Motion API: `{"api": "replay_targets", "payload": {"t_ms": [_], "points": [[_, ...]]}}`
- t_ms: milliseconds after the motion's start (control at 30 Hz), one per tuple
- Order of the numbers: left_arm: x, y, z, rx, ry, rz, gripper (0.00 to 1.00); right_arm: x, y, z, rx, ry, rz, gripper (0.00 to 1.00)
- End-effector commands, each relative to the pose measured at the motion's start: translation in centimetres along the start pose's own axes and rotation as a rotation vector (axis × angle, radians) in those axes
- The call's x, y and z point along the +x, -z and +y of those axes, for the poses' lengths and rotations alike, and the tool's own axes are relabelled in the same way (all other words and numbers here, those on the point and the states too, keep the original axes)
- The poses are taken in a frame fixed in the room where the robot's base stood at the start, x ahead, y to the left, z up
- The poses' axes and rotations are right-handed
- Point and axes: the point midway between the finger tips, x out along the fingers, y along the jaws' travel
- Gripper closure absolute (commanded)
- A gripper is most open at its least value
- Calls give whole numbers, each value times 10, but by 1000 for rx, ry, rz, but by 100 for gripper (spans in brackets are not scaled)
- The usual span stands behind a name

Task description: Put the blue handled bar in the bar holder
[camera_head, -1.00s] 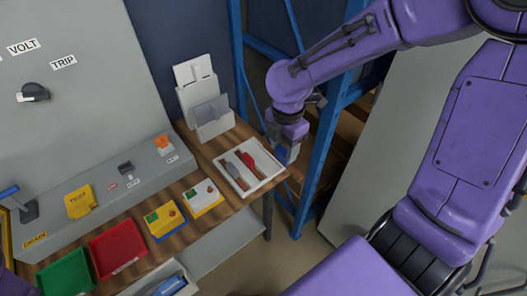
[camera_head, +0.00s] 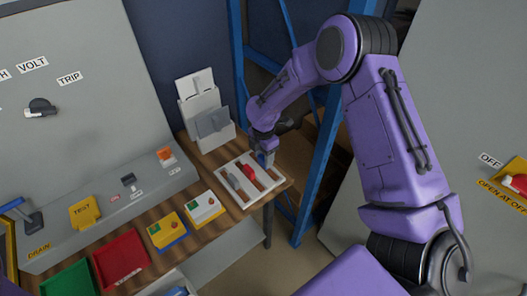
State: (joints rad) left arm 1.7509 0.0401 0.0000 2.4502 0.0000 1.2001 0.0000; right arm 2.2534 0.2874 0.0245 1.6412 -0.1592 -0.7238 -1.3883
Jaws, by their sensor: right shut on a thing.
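My right gripper (camera_head: 264,151) is shut on the blue handled bar (camera_head: 265,160), of which only a small blue patch shows between and below the fingers. The gripper is over the right part of a white tray-like bar holder (camera_head: 241,204) at the right end of the wooden bench. A grey handled bar (camera_head: 230,178) and a red handled bar (camera_head: 249,174) lie in the holder. The fingers hide most of the held bar, so I cannot tell whether it touches the holder. My left gripper is out of view.
A white stand with panels (camera_head: 208,118) rises behind the holder. Yellow-based boxes (camera_head: 166,228), a red bin (camera_head: 121,257) and a green bin (camera_head: 68,279) are to the left. A blue rack post (camera_head: 322,165) stands at the right.

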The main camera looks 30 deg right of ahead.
Motion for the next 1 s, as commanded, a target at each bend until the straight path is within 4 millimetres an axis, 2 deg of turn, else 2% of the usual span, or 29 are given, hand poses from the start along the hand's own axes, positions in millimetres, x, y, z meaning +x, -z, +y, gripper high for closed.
{"api": "replay_targets", "payload": {"t_ms": [333, 367, 400, 433, 667, 800, 867, 1000], "points": [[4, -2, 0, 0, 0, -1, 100, 7, 0, 0, 1, -1, 0, 76], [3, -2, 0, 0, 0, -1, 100, 6, 0, 0, 1, -1, 0, 40], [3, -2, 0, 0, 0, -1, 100, 6, 0, 0, 1, -1, 0, 27], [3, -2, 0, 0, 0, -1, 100, 6, 0, 0, 1, -1, 0, 24], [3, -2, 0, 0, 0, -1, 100, 6, 0, 0, 1, 0, 0, 24], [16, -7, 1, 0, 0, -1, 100, 10, 0, 0, 0, -2, -1, 24], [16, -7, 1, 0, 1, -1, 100, -6, 0, 1, 2, -5, 1, 24], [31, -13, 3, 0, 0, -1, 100, -39, -4, 6, 2, -9, 1, 24]]}}
